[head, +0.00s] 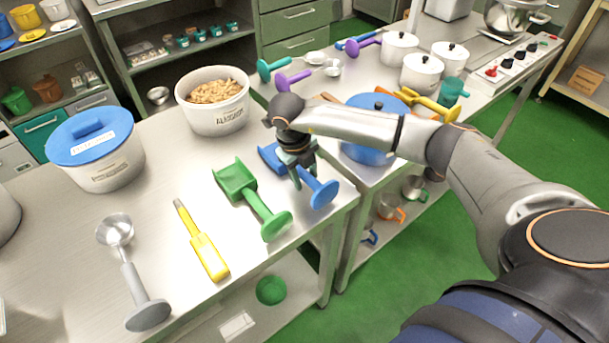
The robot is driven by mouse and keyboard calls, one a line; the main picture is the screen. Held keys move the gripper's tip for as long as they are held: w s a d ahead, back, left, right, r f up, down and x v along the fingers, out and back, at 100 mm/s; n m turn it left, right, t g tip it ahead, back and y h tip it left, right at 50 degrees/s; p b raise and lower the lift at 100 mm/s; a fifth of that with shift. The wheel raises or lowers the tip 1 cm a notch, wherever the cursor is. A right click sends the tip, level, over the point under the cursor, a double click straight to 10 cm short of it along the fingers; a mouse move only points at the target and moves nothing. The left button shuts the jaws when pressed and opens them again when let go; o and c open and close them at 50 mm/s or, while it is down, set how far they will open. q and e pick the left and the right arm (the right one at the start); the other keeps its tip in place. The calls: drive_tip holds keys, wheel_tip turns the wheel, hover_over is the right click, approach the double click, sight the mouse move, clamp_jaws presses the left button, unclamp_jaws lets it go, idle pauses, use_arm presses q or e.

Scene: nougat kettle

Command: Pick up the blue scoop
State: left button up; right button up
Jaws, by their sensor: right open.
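The blue scoop (323,193) lies on the steel table near its right corner, with its round end toward the front and its scoop end toward the back left. My right gripper (296,182) is over the scoop's handle, pointing down, with its jaws open. The fingers hide part of the handle; whether they touch it I cannot tell. My left gripper does not show.
A green scoop (249,193) lies close on the left. A yellow tool (205,247) and a grey scoop (133,281) lie further left. A white tub of nuts (214,115) and a blue-lidded tub (106,165) stand behind. A blue pot (366,154) stands on the right.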

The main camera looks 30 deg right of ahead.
clamp_jaws()
drive_tip(key=shift+r, duration=0.1)
idle(0.5)
drive_tip(key=shift+r, duration=0.55)
drive_tip(key=s+a+r+p, duration=0.1)
drive_tip(key=s+a+r, duration=0.2)
drive_tip(key=a+r, duration=0.3)
drive_tip(key=s+a+r+p, duration=0.1)
drive_tip(key=s+a+r, duration=0.2)
drive_tip(key=a+r, duration=0.3)
wheel_tip(320, 180, up, 5)
drive_tip(key=shift+s+a+f+p, duration=0.1)
drive_tip(key=shift+s+a+p, duration=0.05)
drive_tip(key=shift+s+p, duration=0.15)
